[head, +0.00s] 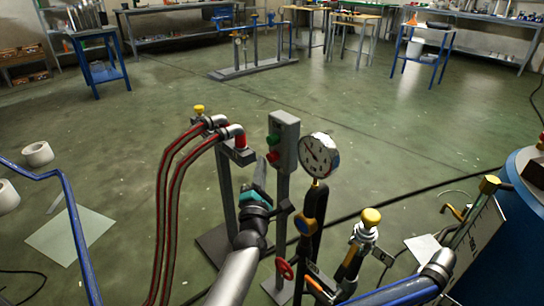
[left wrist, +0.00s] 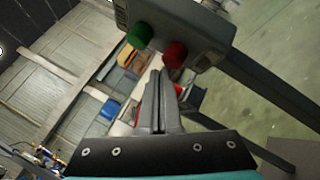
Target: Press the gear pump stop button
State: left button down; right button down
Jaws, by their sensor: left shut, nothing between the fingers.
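A grey control box (head: 287,143) stands on a post in the middle of the head view. It has a green button (head: 273,139) above a red button (head: 272,157). In the left wrist view the box (left wrist: 200,28) is at the top, with the green button (left wrist: 139,34) left of the red button (left wrist: 174,54). My left gripper (head: 261,166) is shut and empty, its tips pointing up just below and left of the red button. In the wrist view the shut fingertips (left wrist: 157,73) appear close beside the red button; I cannot tell whether they touch.
A pressure gauge (head: 319,155) stands right of the box. Red hoses (head: 172,190) run to a fitting on the left. A yellow-knobbed valve (head: 371,218) and a blue drum (head: 515,230) are at the right. The floor behind is open.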

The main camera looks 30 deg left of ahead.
pick_arm(q)
jog(key=s+a+p, duration=0.2)
jog(key=s, duration=0.3)
jog(key=shift+s+a, duration=0.15)
jog(key=shift+s, duration=0.15)
jog(key=shift+f, duration=0.1)
dwell(0.8)
